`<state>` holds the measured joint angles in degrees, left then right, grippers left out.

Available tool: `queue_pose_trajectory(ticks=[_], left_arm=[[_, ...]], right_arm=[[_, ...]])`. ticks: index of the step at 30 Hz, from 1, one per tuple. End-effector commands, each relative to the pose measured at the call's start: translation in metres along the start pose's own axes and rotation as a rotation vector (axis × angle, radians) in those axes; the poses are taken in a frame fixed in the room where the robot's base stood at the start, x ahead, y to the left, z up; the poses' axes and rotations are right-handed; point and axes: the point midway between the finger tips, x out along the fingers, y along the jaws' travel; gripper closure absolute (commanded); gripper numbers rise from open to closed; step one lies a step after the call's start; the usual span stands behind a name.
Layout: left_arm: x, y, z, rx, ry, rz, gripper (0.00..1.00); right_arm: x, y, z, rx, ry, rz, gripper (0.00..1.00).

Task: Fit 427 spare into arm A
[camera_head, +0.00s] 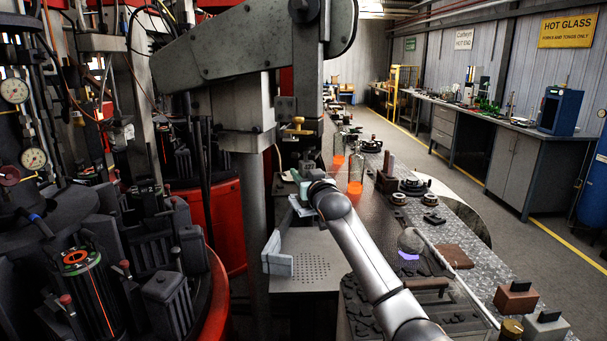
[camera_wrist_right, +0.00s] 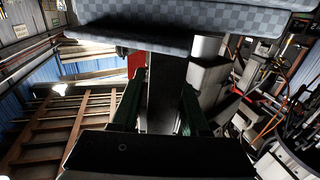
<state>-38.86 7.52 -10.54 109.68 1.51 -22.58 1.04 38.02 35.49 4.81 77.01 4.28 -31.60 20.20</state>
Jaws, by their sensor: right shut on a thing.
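My right gripper (camera_head: 304,181) is at the centre of the head view, beneath the big grey machine arm (camera_head: 235,45). In the right wrist view its two green fingers (camera_wrist_right: 160,112) stand either side of a dark upright block (camera_wrist_right: 166,85) and are shut on it. The block meets or passes behind a grey checkered plate (camera_wrist_right: 130,38) above. I cannot tell whether they touch. In the head view the gripper and wrist hide most of the held block. My left gripper is not in view.
Orange-glowing bottles (camera_head: 355,178) stand on the bench just right of the gripper. A perforated metal plate (camera_head: 312,270) lies below. Red machine drums with dark moulds (camera_head: 90,285) fill the left.

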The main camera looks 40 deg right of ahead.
Motion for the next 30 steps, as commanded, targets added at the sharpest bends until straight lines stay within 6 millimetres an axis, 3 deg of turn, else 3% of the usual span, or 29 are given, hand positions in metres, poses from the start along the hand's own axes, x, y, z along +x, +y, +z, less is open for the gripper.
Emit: queue_pose_trajectory(ticks=[30], left_arm=[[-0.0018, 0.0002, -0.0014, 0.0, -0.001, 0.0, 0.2]], right_arm=[[-0.0017, 0.0001, 0.0039, 0.0, 0.007, 0.0, 1.0]])
